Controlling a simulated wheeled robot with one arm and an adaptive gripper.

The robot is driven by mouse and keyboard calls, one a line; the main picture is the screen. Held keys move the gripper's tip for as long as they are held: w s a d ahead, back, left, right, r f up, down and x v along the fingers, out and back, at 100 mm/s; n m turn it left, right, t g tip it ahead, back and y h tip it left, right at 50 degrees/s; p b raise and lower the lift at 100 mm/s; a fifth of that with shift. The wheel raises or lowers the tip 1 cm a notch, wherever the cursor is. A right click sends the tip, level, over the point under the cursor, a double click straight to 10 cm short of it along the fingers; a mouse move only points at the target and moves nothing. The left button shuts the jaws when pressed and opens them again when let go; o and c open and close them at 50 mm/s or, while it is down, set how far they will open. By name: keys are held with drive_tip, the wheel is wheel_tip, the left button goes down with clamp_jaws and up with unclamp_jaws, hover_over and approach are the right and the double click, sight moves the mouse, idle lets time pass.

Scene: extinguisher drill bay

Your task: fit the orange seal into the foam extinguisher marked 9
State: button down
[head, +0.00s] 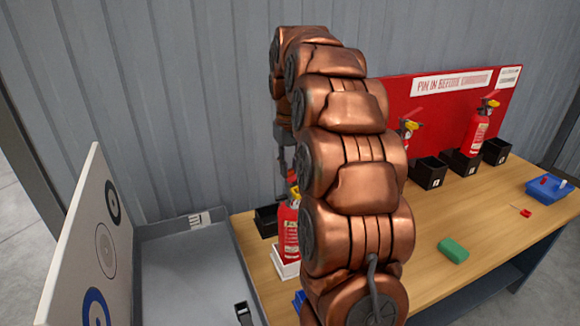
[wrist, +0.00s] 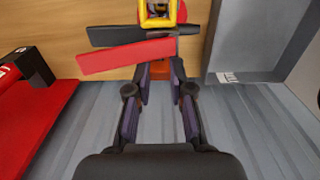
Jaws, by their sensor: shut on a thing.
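A red extinguisher (head: 289,226) stands on a white base at the left end of the bench, partly hidden by my arm; I cannot read a 9 on it. In the wrist view, its red lever (wrist: 110,58) and black lever (wrist: 112,35) lie just beyond my fingertips, with a yellow part (wrist: 158,10) above. My gripper (wrist: 160,72) points down over the extinguisher's top. It is shut on a small orange piece, apparently the orange seal, mostly hidden between the fingers. Whether the piece touches the extinguisher is unclear.
Other extinguishers (head: 479,130) and black holders (head: 430,173) stand along the red sign board (head: 440,110). A blue tray (head: 548,190), a small red piece (head: 525,212) and a green block (head: 453,250) are at right. A grey bin (head: 185,262) borders the bench's left. Bench around the green block is clear.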

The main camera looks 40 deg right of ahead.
drive_tip(key=c, duration=1)
unclamp_jaws()
drive_tip(key=shift+o, duration=0.2)
drive_tip(key=shift+r, duration=3.7)
drive_tip(key=s+a+f+n, duration=0.1)
drive_tip(key=s+a+f, duration=0.2)
drive_tip(key=s+a, duration=0.35)
drive_tip(key=s+a+f+n+g, duration=0.1)
drive_tip(key=s+a+f, duration=0.2)
drive_tip(key=s+a, duration=0.35)
drive_tip(key=s+a+f+n, duration=0.1)
drive_tip(key=s+a+f, duration=0.2)
drive_tip(key=s+a, duration=0.4)
drive_tip(key=s+a+f, duration=0.4)
drive_tip(key=s+f, duration=0.3)
drive_tip(key=s, duration=0.4)
drive_tip(key=shift+g, duration=0.4)
